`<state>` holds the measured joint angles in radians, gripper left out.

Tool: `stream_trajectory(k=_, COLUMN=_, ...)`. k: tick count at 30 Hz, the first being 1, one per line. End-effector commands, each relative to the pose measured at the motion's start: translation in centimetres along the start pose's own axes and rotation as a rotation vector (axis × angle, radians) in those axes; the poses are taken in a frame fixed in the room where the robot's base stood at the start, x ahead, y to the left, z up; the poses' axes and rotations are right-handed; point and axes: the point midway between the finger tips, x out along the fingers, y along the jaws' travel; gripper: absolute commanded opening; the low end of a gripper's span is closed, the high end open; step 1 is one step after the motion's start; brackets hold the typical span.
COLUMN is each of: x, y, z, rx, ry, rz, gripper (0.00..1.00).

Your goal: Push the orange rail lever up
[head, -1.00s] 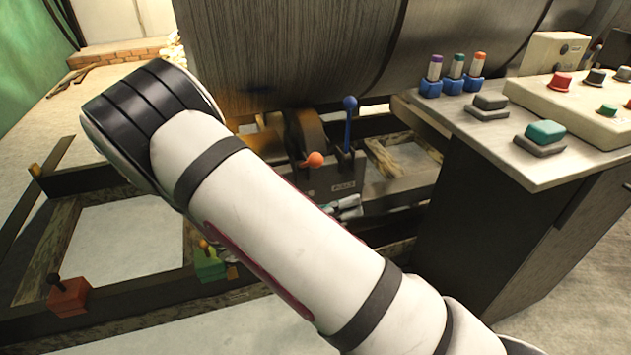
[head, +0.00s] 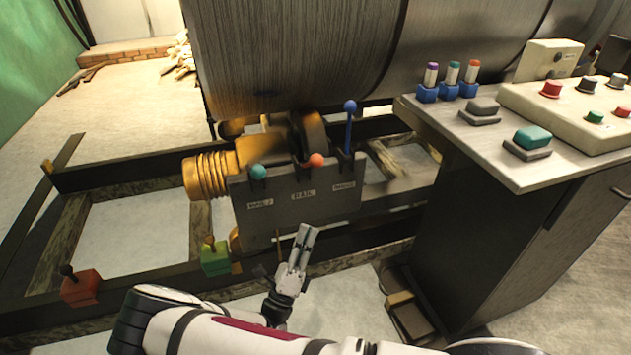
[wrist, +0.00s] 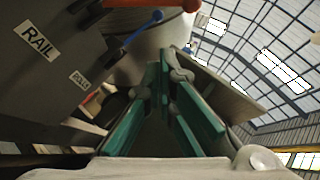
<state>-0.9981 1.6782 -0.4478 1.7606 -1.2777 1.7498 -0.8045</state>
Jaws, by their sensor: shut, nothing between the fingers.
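The orange rail lever (head: 316,160) is the middle of three levers on a grey panel (head: 290,210). Its orange ball knob sits just above the "RAIL" label, and its shaft points toward the camera. My gripper (head: 304,232) is in front of the panel's lower part, below the knob, with its fingers shut and empty and pointing up. In the wrist view the orange lever (wrist: 150,4) crosses the top edge, beyond and above the fingertips (wrist: 172,60). The gripper and lever are apart.
A teal-knobbed lever (head: 258,172) is left of the orange one; a tall blue-knobbed lever (head: 349,106) stands right. A control desk (head: 540,180) with buttons is at the right. Green (head: 215,257) and red (head: 80,287) boxes sit on the frame at lower left.

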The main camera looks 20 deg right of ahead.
Motion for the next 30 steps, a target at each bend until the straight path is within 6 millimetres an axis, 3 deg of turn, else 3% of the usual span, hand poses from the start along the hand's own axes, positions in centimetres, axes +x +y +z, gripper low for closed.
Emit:
stream_trajectory(k=14, x=0.8, y=0.0, z=0.0, rx=-0.001, ry=-0.002, rz=-0.001, gripper=0.0)
stream_trajectory(k=30, x=10.4, y=0.0, z=0.2, rx=0.001, ry=0.001, rz=-0.002, gripper=0.0)
